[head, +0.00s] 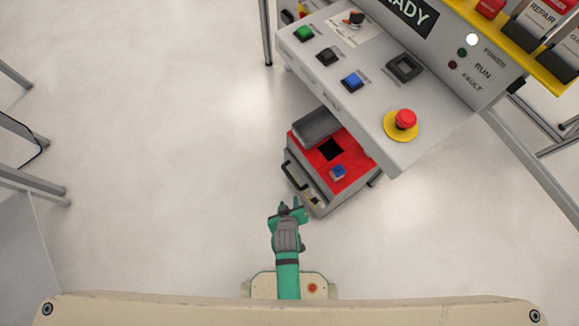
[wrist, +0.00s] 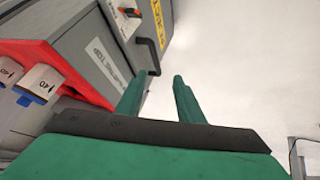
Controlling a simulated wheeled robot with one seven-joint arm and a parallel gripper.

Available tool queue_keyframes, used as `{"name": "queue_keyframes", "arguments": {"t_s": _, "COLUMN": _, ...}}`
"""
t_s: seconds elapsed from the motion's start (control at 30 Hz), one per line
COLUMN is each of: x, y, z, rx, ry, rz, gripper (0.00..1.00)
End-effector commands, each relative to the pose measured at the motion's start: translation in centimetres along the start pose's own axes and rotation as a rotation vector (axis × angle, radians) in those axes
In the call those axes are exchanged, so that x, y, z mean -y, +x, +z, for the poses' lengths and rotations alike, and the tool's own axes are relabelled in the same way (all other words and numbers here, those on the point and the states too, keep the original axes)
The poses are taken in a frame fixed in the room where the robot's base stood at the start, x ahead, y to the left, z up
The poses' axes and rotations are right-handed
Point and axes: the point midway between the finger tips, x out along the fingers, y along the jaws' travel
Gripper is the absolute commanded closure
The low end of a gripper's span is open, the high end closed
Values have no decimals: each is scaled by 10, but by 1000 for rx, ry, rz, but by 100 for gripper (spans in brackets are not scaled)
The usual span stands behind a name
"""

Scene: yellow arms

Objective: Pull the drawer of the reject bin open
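The reject bin (head: 333,166) is a grey box with a red top and a black square opening, standing on the floor under the control console. Its front has a black bar handle (head: 294,177) facing left. In the wrist view the handle (wrist: 150,57) stands out from the grey front, just beyond the fingertips. The drawer's edges are hard to make out. My green gripper (head: 289,203) is near the bin's lower front corner. In the wrist view my gripper's two fingers (wrist: 158,78) are apart with nothing between them. The handle is not between the fingers.
The console (head: 375,95) with buttons and a red emergency stop (head: 405,119) overhangs the bin. A small blue-topped item (head: 338,172) is on the bin's red top. The pale floor (head: 170,170) left of the bin is clear. Metal frames (head: 30,185) stand at far left.

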Motion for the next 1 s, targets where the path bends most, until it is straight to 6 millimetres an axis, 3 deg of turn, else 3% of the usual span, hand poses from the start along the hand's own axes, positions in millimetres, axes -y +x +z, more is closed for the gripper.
{"name": "queue_keyframes", "arguments": {"t_s": 0.03, "x": -2, "y": 18, "z": -8, "rx": 35, "ry": -22, "rz": -7, "gripper": 66}}
{"name": "queue_keyframes", "arguments": {"t_s": 0.2, "x": -5, "y": 66, "z": -24, "rx": 187, "ry": -107, "rz": -47, "gripper": 66}}
{"name": "queue_keyframes", "arguments": {"t_s": 0.4, "x": -12, "y": 102, "z": -55, "rx": 358, "ry": -198, "rz": -100, "gripper": 66}}
{"name": "queue_keyframes", "arguments": {"t_s": 0.7, "x": -20, "y": 115, "z": -91, "rx": 516, "ry": -274, "rz": -156, "gripper": 66}}
{"name": "queue_keyframes", "arguments": {"t_s": 1.0, "x": -19, "y": 132, "z": -83, "rx": 539, "ry": -282, "rz": -164, "gripper": 66}}
